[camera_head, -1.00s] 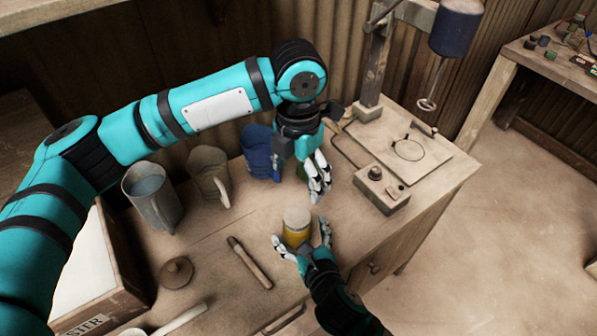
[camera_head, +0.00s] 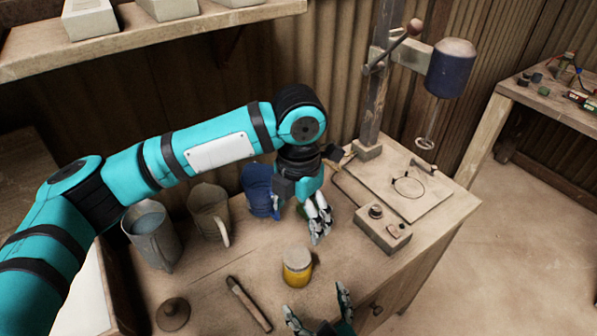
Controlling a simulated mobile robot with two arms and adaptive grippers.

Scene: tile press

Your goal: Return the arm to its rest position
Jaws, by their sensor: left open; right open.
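My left arm (camera_head: 215,153) reaches in from the left across the table. Its gripper (camera_head: 318,232) hangs open and pointing down, just above and behind the yellow jar. My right gripper (camera_head: 322,308) is open and empty at the bottom of the view, in front of the jar and apart from it. The yellow jar with a pale lid (camera_head: 297,268) stands upright on the table. Part of a small green thing (camera_head: 301,211) shows behind the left gripper.
Two grey jugs (camera_head: 150,235) (camera_head: 209,214) and a blue jug (camera_head: 259,192) stand behind the jar. A press with a dark blue cylinder (camera_head: 451,68) and a control box (camera_head: 383,229) are at the right. A wooden-handled tool (camera_head: 249,304) and a brown lid (camera_head: 173,314) lie at the front left.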

